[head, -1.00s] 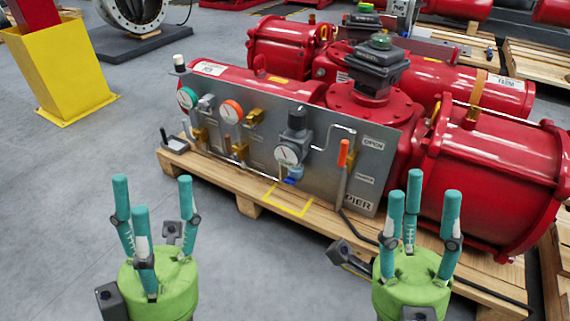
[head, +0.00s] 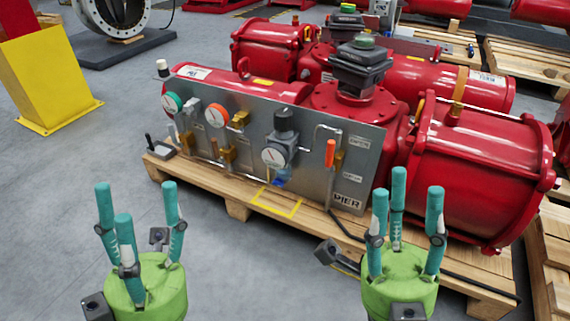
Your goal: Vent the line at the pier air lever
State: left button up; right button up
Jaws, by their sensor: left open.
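The pier air lever, an orange-handled lever (head: 330,153), stands upright at the right end of the grey control panel (head: 312,185), above the PIER label (head: 347,201). Small plates sit to its right, one near the handle top and one lower. My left gripper (head: 138,215) is at the lower left with its three teal fingers up, spread and empty. My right gripper (head: 407,220) is at the lower right, in front of the pallet, with its three teal fingers up, spread and empty. Neither gripper touches the panel or the lever.
The panel also carries gauges, a dark regulator (head: 283,135) and brass fittings. The red actuator (head: 480,175) stands behind it on a wooden pallet (head: 235,196). The grey floor (head: 90,150) in between is clear.

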aim_at(330, 158)
jog(key=i+l, duration=0.15)
jog(key=l, duration=0.15)
jog(key=i+l+u, duration=0.1)
jog(key=l, duration=0.25)
jog(key=i+l, duration=0.25)
jog(key=i+l+u, duration=0.1)
jog(key=l, duration=0.3)
jog(key=i, duration=0.05)
